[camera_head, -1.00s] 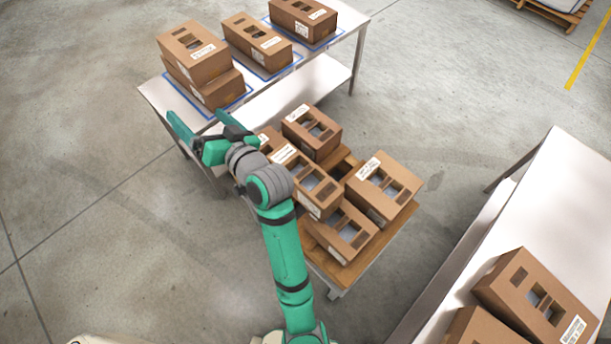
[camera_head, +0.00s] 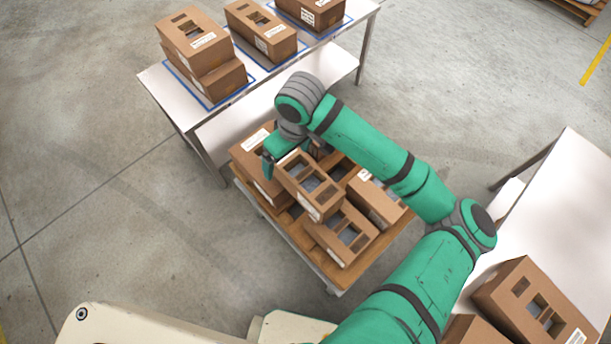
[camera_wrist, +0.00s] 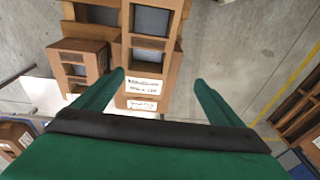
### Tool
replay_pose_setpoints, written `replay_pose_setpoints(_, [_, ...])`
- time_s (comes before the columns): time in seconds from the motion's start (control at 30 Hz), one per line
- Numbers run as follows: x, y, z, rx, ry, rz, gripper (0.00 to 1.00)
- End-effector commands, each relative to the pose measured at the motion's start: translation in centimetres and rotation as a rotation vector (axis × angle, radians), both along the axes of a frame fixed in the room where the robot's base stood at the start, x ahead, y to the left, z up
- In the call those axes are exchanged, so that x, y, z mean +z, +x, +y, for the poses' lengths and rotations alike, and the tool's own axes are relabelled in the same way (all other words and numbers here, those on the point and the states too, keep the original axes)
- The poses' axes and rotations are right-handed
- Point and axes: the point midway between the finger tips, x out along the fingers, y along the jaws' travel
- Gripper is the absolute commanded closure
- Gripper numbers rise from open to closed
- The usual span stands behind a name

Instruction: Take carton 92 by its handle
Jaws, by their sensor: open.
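Several brown cartons with cut-out tops and white labels sit on a low wooden cart. They include a left carton (camera_head: 250,170), a raised middle carton (camera_head: 322,201), a front carton (camera_head: 325,240) and a right carton (camera_head: 372,208). The labels are too small to read, so I cannot tell which is carton 92. My gripper (camera_head: 284,150) is over the back left of the cart, partly hidden by my wrist. In the wrist view my gripper (camera_wrist: 160,78) is open and empty. A labelled carton (camera_wrist: 172,52) lies ahead between its fingers, with another label below it.
A white table (camera_head: 160,82) with blue-outlined places holds several cartons at the back left. Another white table (camera_head: 560,215) at the right bears cartons at its front end. The cart's wooden deck (camera_head: 318,262) shows between the cartons. The floor at left is clear.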

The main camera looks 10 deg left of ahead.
Motion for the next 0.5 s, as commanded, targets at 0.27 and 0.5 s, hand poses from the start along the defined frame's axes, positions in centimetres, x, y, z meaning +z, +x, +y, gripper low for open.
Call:
replay_pose_setpoints(0.27, [-0.8,-0.2,-5.4,-0.016,-0.162,0.04,0.09])
replay_pose_setpoints(0.5, [-4.2,-0.3,-5.5,-0.017,-0.165,0.043,0.09])
